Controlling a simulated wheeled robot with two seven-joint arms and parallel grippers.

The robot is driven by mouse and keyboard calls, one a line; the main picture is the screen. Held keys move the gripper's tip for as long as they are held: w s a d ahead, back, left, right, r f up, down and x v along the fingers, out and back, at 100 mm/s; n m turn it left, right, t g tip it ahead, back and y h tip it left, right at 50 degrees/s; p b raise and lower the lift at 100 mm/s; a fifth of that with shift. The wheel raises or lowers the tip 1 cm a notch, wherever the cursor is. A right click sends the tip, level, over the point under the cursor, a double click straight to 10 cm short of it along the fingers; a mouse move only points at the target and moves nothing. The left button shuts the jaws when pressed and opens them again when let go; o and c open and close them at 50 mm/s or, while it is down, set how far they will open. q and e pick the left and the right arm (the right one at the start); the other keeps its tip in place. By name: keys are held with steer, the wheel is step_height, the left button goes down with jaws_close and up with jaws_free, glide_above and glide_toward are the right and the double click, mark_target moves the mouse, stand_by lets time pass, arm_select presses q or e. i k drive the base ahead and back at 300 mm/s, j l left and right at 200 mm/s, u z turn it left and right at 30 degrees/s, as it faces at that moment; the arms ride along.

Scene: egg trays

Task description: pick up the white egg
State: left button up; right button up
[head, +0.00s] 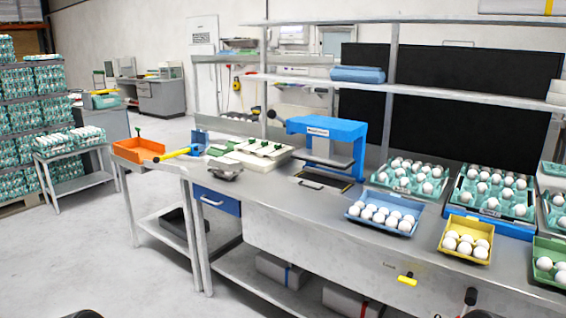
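Many white eggs are in view, and I cannot tell which single one is meant. Several white eggs (381,212) lie in a blue tray (413,232) near the front of the workbench. Several more white eggs (466,247) fill a yellow tray (446,257) to its right. A green tray (541,275) at the right edge, partly cut off, also holds white eggs (544,263). Behind them, teal egg trays (464,187) hold more white eggs (494,178). Neither gripper can be made out; only dark rounded shapes show at the bottom edge.
The grey workbench (275,212) carries a blue weighing stand (330,126), a white tray (262,152) and an orange bin (137,150). Shelves (420,93) run above the bench. Stacked egg trays (22,110) stand at the far left. The floor at front left is clear.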

mark_target(520, 211)
steer(key=z, duration=1.25)
